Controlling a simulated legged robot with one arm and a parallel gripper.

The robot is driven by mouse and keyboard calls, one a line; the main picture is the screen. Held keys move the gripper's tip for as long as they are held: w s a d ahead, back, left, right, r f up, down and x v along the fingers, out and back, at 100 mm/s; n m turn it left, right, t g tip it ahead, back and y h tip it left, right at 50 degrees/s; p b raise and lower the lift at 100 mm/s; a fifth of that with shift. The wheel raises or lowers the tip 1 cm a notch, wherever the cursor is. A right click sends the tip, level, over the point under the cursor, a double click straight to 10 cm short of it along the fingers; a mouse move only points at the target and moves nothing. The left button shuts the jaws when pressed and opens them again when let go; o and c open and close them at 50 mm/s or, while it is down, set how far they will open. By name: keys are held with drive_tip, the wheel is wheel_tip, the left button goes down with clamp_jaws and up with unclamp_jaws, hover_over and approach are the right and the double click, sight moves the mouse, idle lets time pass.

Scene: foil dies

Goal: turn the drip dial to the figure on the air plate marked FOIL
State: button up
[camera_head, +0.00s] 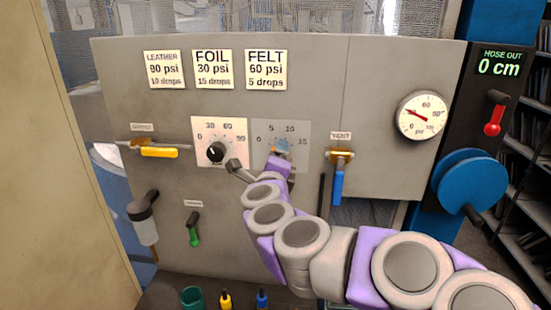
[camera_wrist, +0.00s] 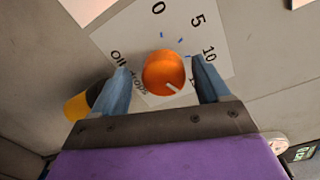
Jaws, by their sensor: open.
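The FOIL plate (camera_head: 213,70) reads 30 psi and 15 drops, between the LEATHER and FELT plates. The drip dial's grey scale plate (camera_head: 300,155) carries 0, 5, 10 and 15. In the wrist view its orange knob (camera_wrist: 160,62) sits between the fingers. A white mark on the knob points down and to the right there; I cannot tell which figure it meets. My gripper (camera_wrist: 161,78) is open around the knob, a blue finger on each side; contact is unclear. In the head view my gripper (camera_head: 279,154) hides most of the knob.
A black pressure knob (camera_head: 216,152) is just left of my gripper. A yellow-handled lever (camera_head: 160,152) is further left, and a blue-handled vent lever (camera_head: 338,185) is to the right. A green lever (camera_head: 194,232) is lower left. A gauge (camera_head: 422,115) is at right.

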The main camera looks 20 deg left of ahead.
drive_tip(key=p+v, duration=0.2)
drive_tip(key=v, duration=1.3)
drive_tip(key=shift+s, duration=0.45)
drive_tip(key=shift+a, duration=0.1)
drive_tip(key=s+d+f+n+g+y, duration=0.2)
drive_tip(key=s+d+f+n+g, duration=0.85)
drive_tip(key=n, duration=0.85)
drive_tip(key=s+d+f+g+h, duration=0.3)
drive_tip(key=s+d, duration=0.4)
drive_tip(key=d, duration=0.4)
drive_tip(key=s+d+f+g+h, duration=0.3)
drive_tip(key=s+d+f+g, duration=0.2)
drive_tip(key=s+d, duration=0.3)
drive_tip(key=d, duration=0.3)
drive_tip(key=shift+h, duration=0.3)
